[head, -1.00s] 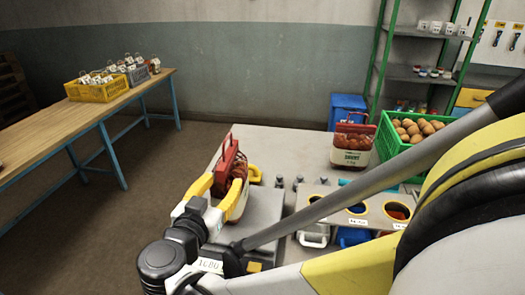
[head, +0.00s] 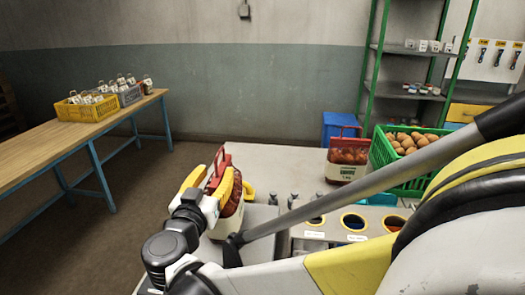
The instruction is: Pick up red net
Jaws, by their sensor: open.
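A red net (head: 233,198) with a red handle and a white label band stands on the grey table at the left, close to my gripper. My gripper (head: 213,174) is open. Its two yellow fingers are on either side of the net's upper part, with the red handle showing between them. I cannot tell whether the fingers touch the net. The net's lower left part is hidden by the gripper and arm. A second red net (head: 347,157) with a white label stands farther back on the table, apart from the gripper.
A green crate (head: 408,178) of brown round items stands at the table's right. A panel with round yellow-rimmed holes (head: 346,236) is at the front, partly behind my arm. A blue bin (head: 341,128) is behind. A wooden table (head: 50,145) at left bears a yellow crate (head: 79,109).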

